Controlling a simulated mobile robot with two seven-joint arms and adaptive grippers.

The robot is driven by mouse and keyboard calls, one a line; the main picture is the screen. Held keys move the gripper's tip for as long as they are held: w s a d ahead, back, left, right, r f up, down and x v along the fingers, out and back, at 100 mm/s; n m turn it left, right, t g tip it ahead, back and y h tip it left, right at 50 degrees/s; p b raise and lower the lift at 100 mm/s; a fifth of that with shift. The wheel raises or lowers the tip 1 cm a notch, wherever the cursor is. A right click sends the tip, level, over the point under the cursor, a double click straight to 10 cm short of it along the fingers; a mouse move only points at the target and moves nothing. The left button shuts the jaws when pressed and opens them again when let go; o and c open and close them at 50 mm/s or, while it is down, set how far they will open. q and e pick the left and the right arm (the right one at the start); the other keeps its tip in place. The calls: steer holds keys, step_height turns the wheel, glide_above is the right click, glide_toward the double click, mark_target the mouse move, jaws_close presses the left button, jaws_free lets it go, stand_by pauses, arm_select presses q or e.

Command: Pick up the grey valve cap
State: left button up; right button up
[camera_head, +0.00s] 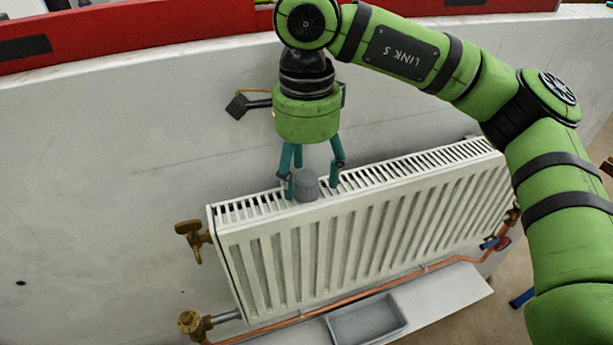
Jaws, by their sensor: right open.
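The grey valve cap (306,185) is a small cylinder standing upright on the top grille near the left part of the white radiator (370,225). My right gripper (312,188) comes down from above with its teal fingers on either side of the cap. The fingers are open, and a gap shows between the cap and the right-hand finger. The left-hand finger is close to the cap; I cannot tell if it touches. My left gripper is not in view.
A brass valve (193,240) sticks out at the radiator's left side, with another brass fitting (191,323) below. A copper pipe (350,298) runs under the radiator. A grey tray (367,319) lies on a pale shelf (445,302). A wall stands behind.

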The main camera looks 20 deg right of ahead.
steer(key=shift+f, duration=0.45)
steer(key=shift+w+f, duration=0.15)
steer(key=shift+f, duration=0.1)
steer(key=c, duration=0.8)
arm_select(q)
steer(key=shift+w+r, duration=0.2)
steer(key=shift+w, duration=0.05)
arm_select(e)
steer(key=shift+c, duration=0.5)
steer(key=shift+r, duration=0.1)
